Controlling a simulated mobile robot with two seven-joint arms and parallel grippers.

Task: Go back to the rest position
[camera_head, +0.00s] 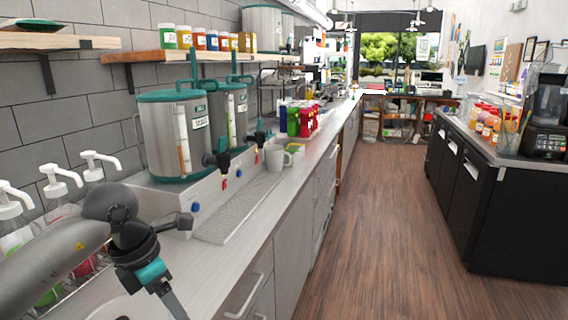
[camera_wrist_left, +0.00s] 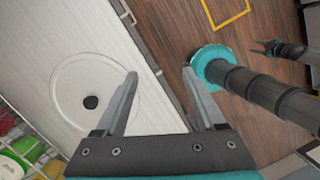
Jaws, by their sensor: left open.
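My left arm comes in from the left in the head view, bent over the counter (camera_head: 290,195). Its gripper (camera_head: 172,300) points down at the bottom edge, partly cut off. In the left wrist view the two fingers of my left gripper (camera_wrist_left: 162,88) are apart with nothing between them. They are above the counter's front edge, beside a round white basin (camera_wrist_left: 72,82) with a dark drain. My right gripper (camera_wrist_left: 266,47) shows small at the right of the wrist view, over the wood floor; its finger gap is unclear.
Pump bottles (camera_head: 62,190) stand left by the wall. Two steel dispensers (camera_head: 178,135) with teal lids stand behind a drip tray (camera_head: 235,215). The aisle floor (camera_head: 385,220) is clear; a dark cabinet (camera_head: 515,215) is at right.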

